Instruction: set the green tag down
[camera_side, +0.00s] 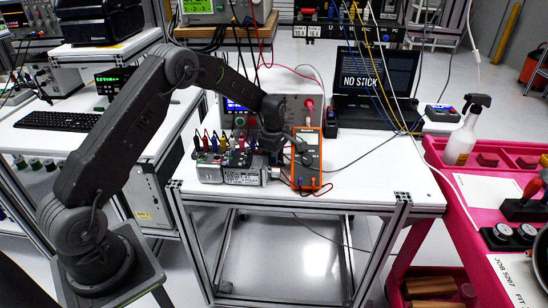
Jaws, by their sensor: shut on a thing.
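The orange multimeter (307,172) stands upright close to my gripper. A laptop (372,75) reading "NO STICK" is behind, with cables hanging across it. The white tabletop (375,175) is clear at right. A pink cart (455,182) with a spray bottle (465,133) stands beyond it.

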